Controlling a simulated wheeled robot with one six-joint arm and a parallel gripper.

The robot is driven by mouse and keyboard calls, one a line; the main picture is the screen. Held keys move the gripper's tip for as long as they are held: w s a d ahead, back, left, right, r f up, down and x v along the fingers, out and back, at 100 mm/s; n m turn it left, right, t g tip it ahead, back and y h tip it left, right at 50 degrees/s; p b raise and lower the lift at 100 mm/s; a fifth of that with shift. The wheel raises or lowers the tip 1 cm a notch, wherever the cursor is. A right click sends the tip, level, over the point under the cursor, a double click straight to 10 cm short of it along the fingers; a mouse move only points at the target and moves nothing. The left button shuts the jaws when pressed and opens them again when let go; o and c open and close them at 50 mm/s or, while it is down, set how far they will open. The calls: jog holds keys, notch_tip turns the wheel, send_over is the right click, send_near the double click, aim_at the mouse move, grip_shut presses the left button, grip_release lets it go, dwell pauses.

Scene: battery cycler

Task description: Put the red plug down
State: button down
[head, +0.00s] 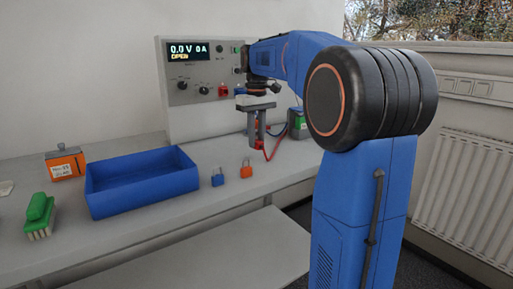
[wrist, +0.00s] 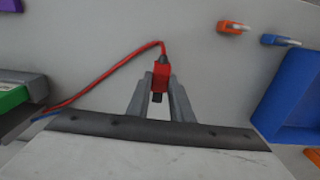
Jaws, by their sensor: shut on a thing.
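A red plug (wrist: 160,76) with a dark tip sits between the two grey fingers of my gripper (wrist: 161,92) in the wrist view. A red cable runs from the plug to the left. In the head view my gripper (head: 257,134) points down above the right part of the bench, in front of the cycler panel. The plug is mostly hidden by the fingers there, and the red cable (head: 274,148) shows beside them. I cannot tell how far the plug is from the bench top.
The cycler (head: 205,118) reads 0.0 V 0 A and OPEN. A blue tray (head: 140,197), a blue padlock (head: 217,178), an orange padlock (head: 246,170), a green brush (head: 38,208) and an orange box (head: 66,163) stand leftward.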

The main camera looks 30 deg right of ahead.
jog(key=shift+f, duration=1.7)
jog(key=shift+f, duration=0.1)
jog(key=c, duration=1.6)
grip_release()
notch_tip(320, 180, up, 12)
jog(key=shift+r, duration=0.1)
